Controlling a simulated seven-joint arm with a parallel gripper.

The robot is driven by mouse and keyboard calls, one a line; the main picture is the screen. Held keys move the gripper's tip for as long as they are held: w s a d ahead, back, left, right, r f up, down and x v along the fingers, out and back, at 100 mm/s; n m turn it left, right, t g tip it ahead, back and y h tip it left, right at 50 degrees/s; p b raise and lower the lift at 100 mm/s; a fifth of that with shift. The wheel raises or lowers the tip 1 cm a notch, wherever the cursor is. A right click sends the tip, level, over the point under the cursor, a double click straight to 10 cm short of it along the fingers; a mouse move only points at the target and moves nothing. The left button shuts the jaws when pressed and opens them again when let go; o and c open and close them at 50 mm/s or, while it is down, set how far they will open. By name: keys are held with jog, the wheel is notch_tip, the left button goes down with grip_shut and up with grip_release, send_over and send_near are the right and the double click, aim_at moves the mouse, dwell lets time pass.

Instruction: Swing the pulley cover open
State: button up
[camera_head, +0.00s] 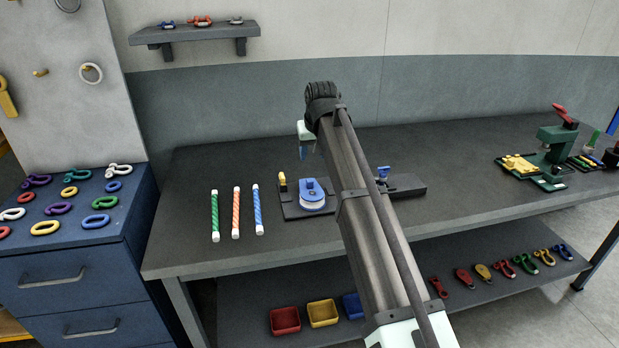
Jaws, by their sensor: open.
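The pulley has a blue cover (311,188) lying over a white wheel (319,206). It sits on a dark base plate (292,212) on the workbench, with a small yellow upright part (282,181) at its left. My gripper (303,152) shows only in part, as a pale body with a blue tip at the left of my arm's far end. In the picture it appears above the pulley and apart from it; the height gap is hard to judge. It is open, with no held object visible. My forearm hides the right part of the base plate.
Green, orange and blue striped rods (236,213) lie left of the pulley. A blue fitting (383,173) stands on the plate right of my arm. A green press (556,140) is far right. The bench top (460,195) between is clear.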

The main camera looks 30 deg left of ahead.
aim_at(310, 180)
jog(key=x, duration=1.3)
jog(key=shift+d, duration=0.1)
grip_shut()
dwell(0.4)
